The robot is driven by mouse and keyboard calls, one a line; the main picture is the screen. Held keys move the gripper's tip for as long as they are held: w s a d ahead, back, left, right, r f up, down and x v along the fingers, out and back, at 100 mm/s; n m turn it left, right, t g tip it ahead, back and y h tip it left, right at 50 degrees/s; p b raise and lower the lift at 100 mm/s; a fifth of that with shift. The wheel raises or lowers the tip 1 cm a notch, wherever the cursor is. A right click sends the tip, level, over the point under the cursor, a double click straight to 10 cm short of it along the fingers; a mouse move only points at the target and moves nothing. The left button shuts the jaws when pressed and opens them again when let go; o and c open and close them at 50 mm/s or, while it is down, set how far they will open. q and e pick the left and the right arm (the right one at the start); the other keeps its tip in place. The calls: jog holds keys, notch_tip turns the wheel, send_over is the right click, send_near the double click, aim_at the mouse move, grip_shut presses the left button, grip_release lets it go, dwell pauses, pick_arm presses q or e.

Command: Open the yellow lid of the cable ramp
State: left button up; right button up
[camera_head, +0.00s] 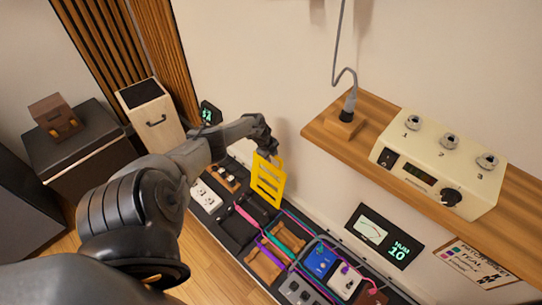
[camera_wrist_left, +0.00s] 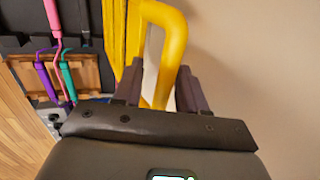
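The yellow lid (camera_head: 268,182) of the cable ramp stands raised, close to upright, at the back of the pedalboard near the wall. It has several slots and a looped handle at its top. My left gripper (camera_head: 265,146) is at this upper end. In the left wrist view the yellow handle (camera_wrist_left: 172,38) passes between the two fingers (camera_wrist_left: 160,88). The fingers are apart, with gaps visible beside the handle, so the gripper looks open around it. The cable channel under the lid is partly hidden. My right gripper is in neither view.
The pedalboard (camera_head: 232,228) holds several pedals and pink, teal and purple cables. A wooden shelf (camera_head: 325,130) with a cream amp box (camera_head: 440,165) juts from the wall at right. A meter display (camera_head: 384,236) is on the wall below. A black cabinet (camera_head: 75,140) stands at left.

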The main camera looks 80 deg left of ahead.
pick_arm(q)
jog(key=shift+s+r, duration=0.1)
jog(key=shift+s+d+r+p, duration=0.1)
jog(key=shift+r+p, duration=0.5)
jog(key=shift+p, duration=0.15)
jog(key=p+v, duration=0.7)
jog(key=v, duration=0.2)
jog(key=shift+p, duration=0.4)
jog(key=shift+s+r, duration=0.15)
